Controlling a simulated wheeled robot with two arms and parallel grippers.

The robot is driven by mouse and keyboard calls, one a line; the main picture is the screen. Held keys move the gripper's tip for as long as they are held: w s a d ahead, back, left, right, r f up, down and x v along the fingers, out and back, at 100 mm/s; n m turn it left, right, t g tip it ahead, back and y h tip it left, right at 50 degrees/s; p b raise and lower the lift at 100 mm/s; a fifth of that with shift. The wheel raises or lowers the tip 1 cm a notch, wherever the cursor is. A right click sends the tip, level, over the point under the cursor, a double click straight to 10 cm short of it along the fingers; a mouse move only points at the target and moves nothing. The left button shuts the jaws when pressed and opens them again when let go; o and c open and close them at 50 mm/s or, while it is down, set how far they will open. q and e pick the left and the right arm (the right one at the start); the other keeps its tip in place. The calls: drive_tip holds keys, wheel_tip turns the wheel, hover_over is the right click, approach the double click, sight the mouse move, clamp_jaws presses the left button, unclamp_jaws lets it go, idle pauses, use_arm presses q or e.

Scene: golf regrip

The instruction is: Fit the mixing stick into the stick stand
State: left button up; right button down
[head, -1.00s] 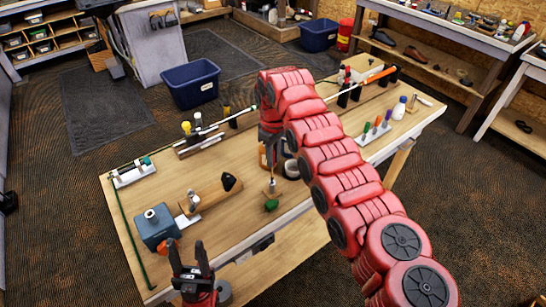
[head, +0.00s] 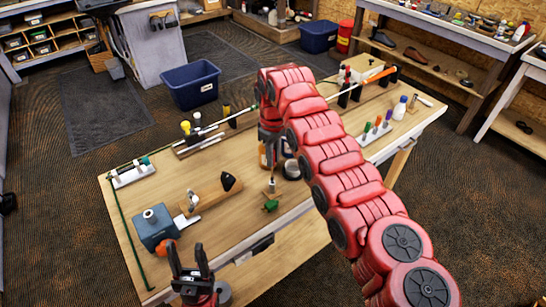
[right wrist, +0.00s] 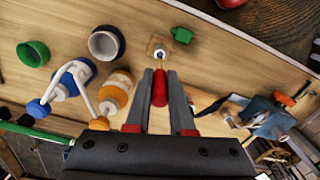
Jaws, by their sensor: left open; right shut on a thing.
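The mixing stick (right wrist: 159,88) has a red handle and a thin shaft in the right wrist view. My right gripper (right wrist: 160,80) is shut on its handle. The shaft points at the stick stand (right wrist: 158,47), a small wooden block. My left gripper (head: 188,262) is open and empty at the table's front left.
A small green object (head: 271,206) lies just in front of the stand. Bottles and a dark-rimmed cup (right wrist: 106,43) stand close by. A blue-grey vise (head: 155,228) and a wooden block with a dark end (head: 209,195) are to the left.

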drive_tip(key=shift+f, duration=0.1)
idle(0.5)
drive_tip(key=shift+f+b, duration=1.6)
drive_tip(key=shift+f, duration=1.1)
drive_tip(key=c, duration=0.7)
unclamp_jaws()
drive_tip(key=shift+r, duration=0.15)
drive_tip(key=shift+w+r, duration=0.1)
drive_tip(key=shift+r, duration=0.2)
wheel_tip(320, 180, up, 8)
drive_tip(key=shift+a+f+b, duration=0.1)
drive_tip(key=shift+f+b, duration=0.05)
drive_tip(key=shift+b, duration=0.75)
wheel_tip(320, 180, up, 8)
drive_tip(key=p, duration=0.7)
drive_tip(key=shift+p, duration=0.3)
drive_tip(key=shift+r+p, duration=0.35)
drive_tip(key=shift+r, duration=0.1)
